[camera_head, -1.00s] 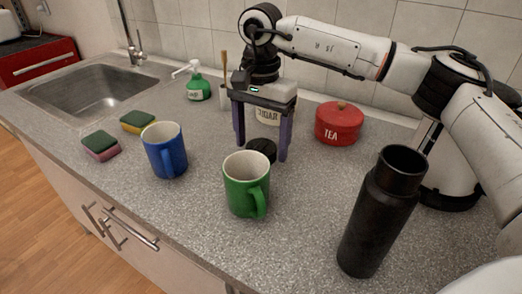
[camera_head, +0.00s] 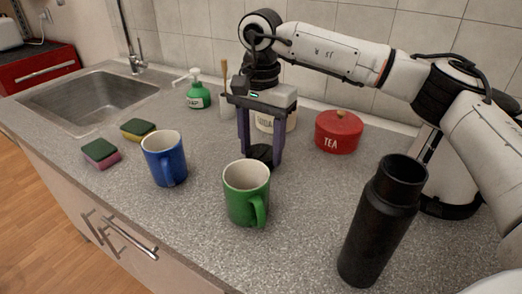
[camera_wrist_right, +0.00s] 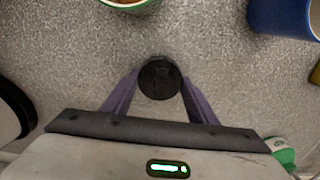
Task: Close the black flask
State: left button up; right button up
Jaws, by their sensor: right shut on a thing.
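The black flask (camera_head: 376,226) stands upright and uncapped on the counter at the front right in the head view. My right gripper (camera_head: 260,157) is behind the green mug, left of the flask, with its fingers pointing down. It is shut on a round black lid (camera_head: 261,153). The lid also shows between the purple fingers in the right wrist view (camera_wrist_right: 160,78). Whether the lid touches the counter is hard to tell. My left gripper is not in view.
A green mug (camera_head: 246,193) stands between the gripper and the flask, with a blue mug (camera_head: 164,158) to its left. A red tea tin (camera_head: 339,132) and a pale canister (camera_head: 265,122) stand behind. Sponges (camera_head: 100,152), a green soap bottle (camera_head: 199,96) and a sink (camera_head: 90,98) are at left.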

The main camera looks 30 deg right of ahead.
notch_tip(320, 180, up, 13)
notch_tip(320, 180, up, 14)
jog(key=p, duration=0.7)
send_over(260, 152)
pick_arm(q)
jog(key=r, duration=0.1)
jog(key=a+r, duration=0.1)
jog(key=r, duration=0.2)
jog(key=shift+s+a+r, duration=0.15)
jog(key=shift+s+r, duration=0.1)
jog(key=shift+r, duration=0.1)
pick_arm(e)
jog(key=shift+s+r, duration=0.1)
jog(key=shift+r, duration=0.05)
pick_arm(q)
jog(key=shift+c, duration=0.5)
